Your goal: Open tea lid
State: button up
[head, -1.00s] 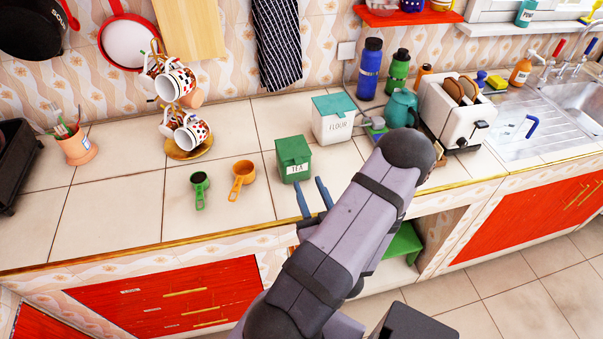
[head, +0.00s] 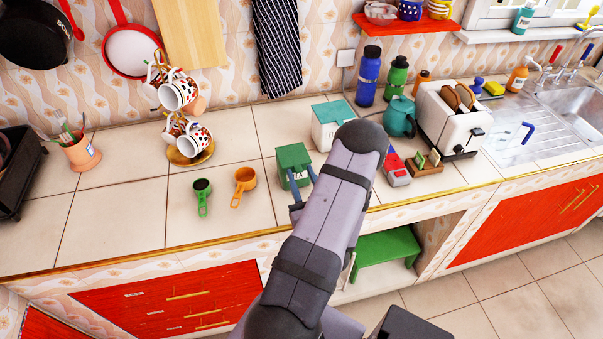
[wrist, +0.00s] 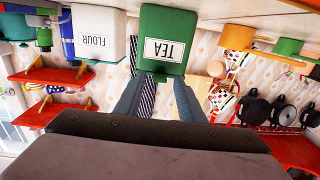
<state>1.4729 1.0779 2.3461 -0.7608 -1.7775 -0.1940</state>
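The green tea canister (head: 284,177) stands upright on the counter, its square green lid (head: 292,155) on top and closed. My gripper (head: 302,180) is at its front, with the two blue-grey fingers apart and my arm reaching in from the lower right. In the upside-down wrist view, the canister with its white TEA label (wrist: 171,50) is straight ahead. There my gripper (wrist: 159,82) is open, its fingertips near the lid end, one toward each side. I cannot tell whether they touch the canister. The fingers partly hide its front in the head view.
The white flour canister (head: 328,130) stands close behind to the right, partly behind my arm. Green (head: 202,190) and orange (head: 243,182) measuring cups lie to the left. A mug tree (head: 182,125) stands behind them. The left front counter is clear.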

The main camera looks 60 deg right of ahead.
jog(key=shift+w+d, duration=0.1)
jog(key=shift+w, duration=0.05)
jog(key=shift+c, duration=0.2)
grip_shut()
jog(key=shift+r, duration=0.1)
notch_tip(320, 180, up, 3)
jog(key=g+y+p, duration=0.1)
jog(key=p, duration=0.2)
notch_tip(320, 180, up, 8)
jog(key=p, duration=0.4)
send_over(295, 160)
jog(key=shift+f, duration=0.2)
